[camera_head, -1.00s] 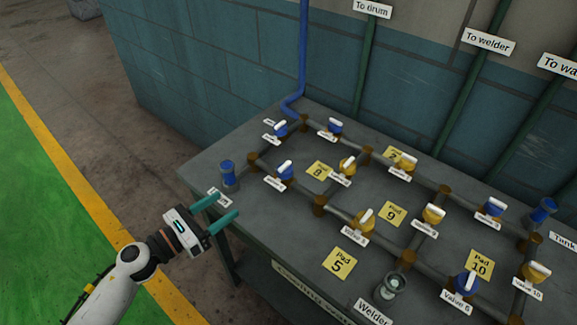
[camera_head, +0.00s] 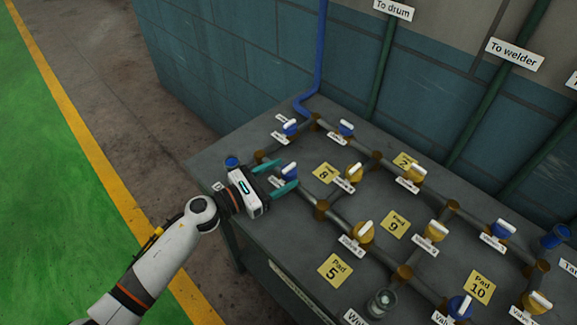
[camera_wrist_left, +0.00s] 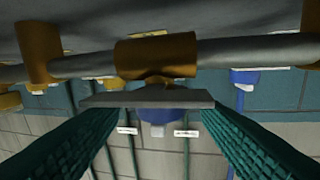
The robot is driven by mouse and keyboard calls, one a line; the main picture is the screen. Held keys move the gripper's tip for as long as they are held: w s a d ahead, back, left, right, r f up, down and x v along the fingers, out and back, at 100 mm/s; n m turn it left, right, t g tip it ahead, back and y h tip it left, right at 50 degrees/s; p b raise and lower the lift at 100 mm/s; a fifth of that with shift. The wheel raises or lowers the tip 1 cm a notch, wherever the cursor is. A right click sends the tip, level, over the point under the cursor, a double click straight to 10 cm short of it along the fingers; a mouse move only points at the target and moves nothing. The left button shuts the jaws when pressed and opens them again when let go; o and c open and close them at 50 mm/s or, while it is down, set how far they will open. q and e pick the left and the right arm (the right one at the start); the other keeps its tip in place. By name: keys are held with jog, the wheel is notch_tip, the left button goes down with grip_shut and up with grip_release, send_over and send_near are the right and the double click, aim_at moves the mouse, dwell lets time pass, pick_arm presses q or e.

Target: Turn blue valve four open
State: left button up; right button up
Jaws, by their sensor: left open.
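My left gripper (camera_head: 282,178) is open at the left part of the bench, at a blue valve (camera_head: 289,168) with a white lever. In the left wrist view, the valve's pale lever (camera_wrist_left: 147,99) lies crosswise between the spread fingers of my left gripper (camera_wrist_left: 152,114), with the blue valve body (camera_wrist_left: 165,114) behind it. The lever looks unclamped; I cannot tell whether a finger touches it. The valve's label is partly hidden and its number is unreadable. Other blue valves stand at the back left (camera_head: 291,128), back middle (camera_head: 346,128) and right (camera_head: 500,228). My right gripper is not in view.
Grey pipes with brown joints (camera_head: 321,209) run over the bench (camera_head: 290,230). Yellow valves (camera_head: 363,233) and yellow pads, such as Pad 5 (camera_head: 335,270), stand near. A blue fitting (camera_head: 231,162) is just behind my wrist. A blue wall (camera_head: 230,75) closes the back.

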pick_arm(q)
jog(key=shift+x, duration=1)
jog(key=shift+w+d, duration=0.2)
jog(key=shift+d, duration=0.05)
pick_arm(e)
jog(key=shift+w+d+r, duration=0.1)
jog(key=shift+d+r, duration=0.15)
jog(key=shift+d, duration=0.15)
pick_arm(q)
jog(key=shift+c, duration=0.6)
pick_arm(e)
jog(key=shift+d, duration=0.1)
pick_arm(q)
jog(key=c, duration=0.9)
jog(key=shift+o, duration=0.2)
